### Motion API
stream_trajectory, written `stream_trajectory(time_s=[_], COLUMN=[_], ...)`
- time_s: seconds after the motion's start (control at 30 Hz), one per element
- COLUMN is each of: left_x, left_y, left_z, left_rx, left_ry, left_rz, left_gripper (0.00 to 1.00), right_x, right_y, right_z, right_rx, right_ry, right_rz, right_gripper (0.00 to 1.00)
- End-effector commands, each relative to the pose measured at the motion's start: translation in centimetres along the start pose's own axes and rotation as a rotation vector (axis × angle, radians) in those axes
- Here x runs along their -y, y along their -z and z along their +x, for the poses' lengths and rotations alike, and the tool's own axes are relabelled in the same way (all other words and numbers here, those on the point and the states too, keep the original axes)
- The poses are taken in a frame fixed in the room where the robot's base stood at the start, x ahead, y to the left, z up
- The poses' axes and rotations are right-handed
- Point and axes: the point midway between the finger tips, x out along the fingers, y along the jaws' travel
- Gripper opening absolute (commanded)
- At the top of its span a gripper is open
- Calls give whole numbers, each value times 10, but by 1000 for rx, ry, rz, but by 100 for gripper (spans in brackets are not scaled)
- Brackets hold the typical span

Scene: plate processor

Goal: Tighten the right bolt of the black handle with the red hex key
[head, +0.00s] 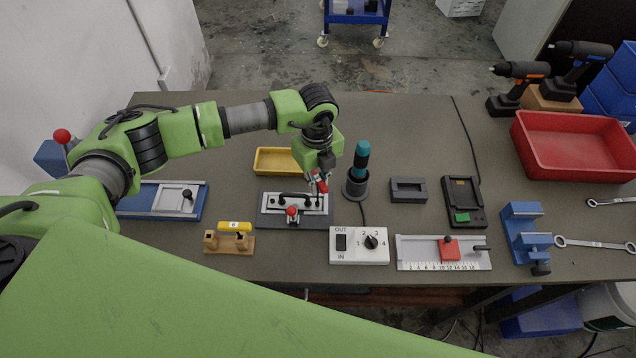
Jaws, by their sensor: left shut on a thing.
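The black handle (293,196) is on a light metal plate set on a dark base near the table's front middle. A small red knob (292,211) stands in front of the handle. My left gripper (322,174) points down just above the right end of the handle. It is shut on the red hex key (319,184). The key's tip is close to the handle's right end, but I cannot tell whether it sits in the right bolt. The bolts are too small to make out. My right gripper is not in view.
A teal-handled tool (361,158) stands in a dark holder just right of the gripper. A white switch box (359,246) lies in front right, a yellow tray (272,161) behind left. A wooden stand (229,246) is at the left. Bare tabletop (400,130) lies behind.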

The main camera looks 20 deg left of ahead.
Motion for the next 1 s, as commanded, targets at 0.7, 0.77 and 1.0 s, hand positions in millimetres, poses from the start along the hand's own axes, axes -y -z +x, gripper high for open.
stream_trajectory(time_s=[0.7, 0.77, 1.0], left_x=[-2, -2, -2], left_y=[-1, -1, -1], left_z=[2, 2, 2], left_rx=[1, 1, 1], left_ry=[-7, -8, -10], left_rz=[330, 361, 436], left_gripper=[0, 0, 0], right_x=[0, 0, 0], right_y=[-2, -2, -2], right_z=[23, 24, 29], right_rx=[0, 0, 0], right_ry=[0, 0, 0], right_rz=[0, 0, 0], right_gripper=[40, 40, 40])
